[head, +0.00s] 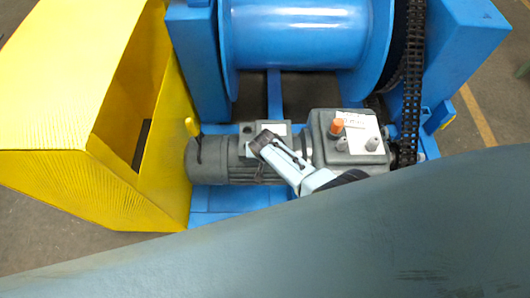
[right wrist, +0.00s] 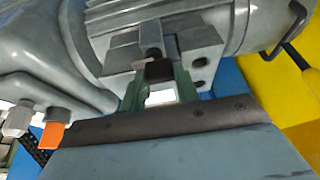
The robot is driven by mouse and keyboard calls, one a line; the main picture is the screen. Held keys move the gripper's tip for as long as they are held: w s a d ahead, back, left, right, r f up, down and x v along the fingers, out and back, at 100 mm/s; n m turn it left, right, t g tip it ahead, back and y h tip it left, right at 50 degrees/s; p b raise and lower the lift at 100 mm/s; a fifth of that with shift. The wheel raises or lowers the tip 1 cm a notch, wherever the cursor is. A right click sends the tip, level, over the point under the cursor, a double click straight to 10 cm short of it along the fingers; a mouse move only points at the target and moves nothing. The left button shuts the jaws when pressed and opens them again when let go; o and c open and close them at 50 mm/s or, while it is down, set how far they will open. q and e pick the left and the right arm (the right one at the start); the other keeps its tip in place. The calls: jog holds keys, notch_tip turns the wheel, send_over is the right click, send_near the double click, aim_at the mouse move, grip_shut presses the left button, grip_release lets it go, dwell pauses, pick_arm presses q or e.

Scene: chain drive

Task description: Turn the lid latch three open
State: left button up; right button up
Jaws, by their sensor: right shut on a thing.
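My right gripper (head: 262,141) reaches in from the lower right and sits over the small grey box on top of the grey motor (head: 210,160). In the right wrist view the same gripper (right wrist: 158,72) has its fingers close together on a small dark latch piece (right wrist: 152,40) at the edge of the grey box (right wrist: 195,50). The gripper is shut on that piece. Its fingers and palm partly hide it, and I cannot tell which numbered latch it is or how far it is turned. My left gripper is not in view.
A grey gearbox (head: 345,148) with an orange cap (head: 337,127) stands right of the motor. A black chain (head: 412,75) runs beside the blue drum (head: 300,35). A yellow guard (head: 60,75) stands at left. A large grey-green surface (head: 300,235) fills the foreground.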

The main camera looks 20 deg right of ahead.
dwell(0.5)
jog(key=o, duration=1)
jog(key=shift+s+r+p, duration=0.2)
jog(key=shift+r+p, duration=0.3)
jog(key=shift+r, duration=0.05)
jog(key=p+v, duration=0.6)
jog(key=v, duration=0.6)
jog(key=shift+a, duration=0.15)
